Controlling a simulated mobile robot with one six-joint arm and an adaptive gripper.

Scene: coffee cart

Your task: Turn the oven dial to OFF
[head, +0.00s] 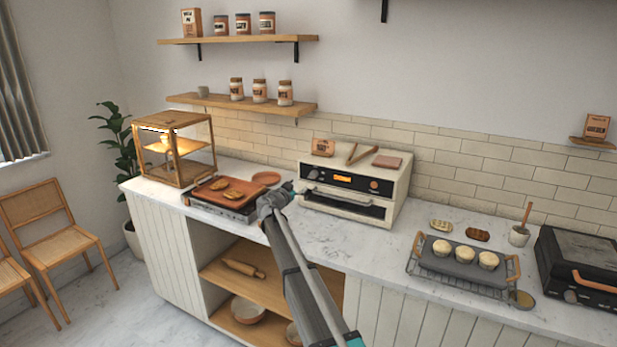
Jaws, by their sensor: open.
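The oven (394,190) is a cream countertop unit with a black control panel (357,181) across its upper front. The panel has a small lit orange display, a knob (313,174) at its left and a copper-coloured dial (374,185) at its right. The markings are too small to read, so I cannot tell the dial's setting. The oven door with its handle is shut below the panel. My gripper (299,187) is small in view at the oven's front left corner, close to the left knob. I cannot tell whether it touches the oven. It holds nothing visible.
A box, tongs and a small block lie on the oven top. A griddle with a brown tray (203,190) stands to the left. A rack with muffins (435,264) and a black grill (588,256) stand to the right. Marble counter (355,242) is clear before the oven.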

